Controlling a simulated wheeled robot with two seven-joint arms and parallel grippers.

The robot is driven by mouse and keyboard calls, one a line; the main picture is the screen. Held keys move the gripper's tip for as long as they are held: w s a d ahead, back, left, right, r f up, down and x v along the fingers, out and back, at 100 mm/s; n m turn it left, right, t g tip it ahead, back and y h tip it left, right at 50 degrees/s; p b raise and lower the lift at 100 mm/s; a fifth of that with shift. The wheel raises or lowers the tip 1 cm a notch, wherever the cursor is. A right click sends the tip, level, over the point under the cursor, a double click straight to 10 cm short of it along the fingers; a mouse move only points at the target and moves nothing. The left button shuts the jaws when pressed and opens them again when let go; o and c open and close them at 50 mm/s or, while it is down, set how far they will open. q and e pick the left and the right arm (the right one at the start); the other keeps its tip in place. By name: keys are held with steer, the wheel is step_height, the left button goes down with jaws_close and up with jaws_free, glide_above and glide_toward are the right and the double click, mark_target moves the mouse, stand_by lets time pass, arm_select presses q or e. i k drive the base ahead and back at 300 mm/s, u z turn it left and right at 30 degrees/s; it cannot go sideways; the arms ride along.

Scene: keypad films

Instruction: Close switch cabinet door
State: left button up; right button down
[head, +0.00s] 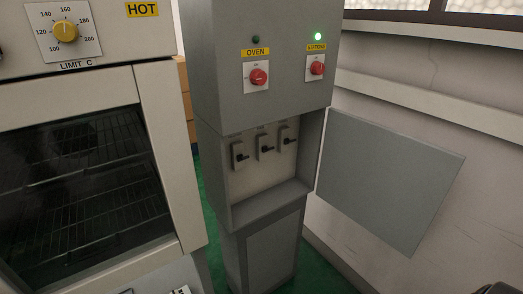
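The grey switch cabinet (258,130) stands in the middle of the head view. Its door (385,180) is a flat grey panel, hinged on the right side of the opening. The door stands wide open, swung out to the right in front of the wall. The open recess (262,185) shows several small grey switches with black levers. Neither gripper can be made out. Only small dark and pale parts show at the bottom edge, and I cannot tell what they are.
An oven (170,150) with a glass front and a yellow dial (65,32) stands close on the left. Above the recess are two red rotary switches, OVEN (258,77) and STATIONS (317,68), with a green lamp lit (318,37). A pale wall (480,140) is behind the door.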

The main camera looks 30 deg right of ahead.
mark_target(393, 184)
steer(key=u, duration=1.45)
steer(key=k, duration=0.95)
steer(key=z, duration=1.75)
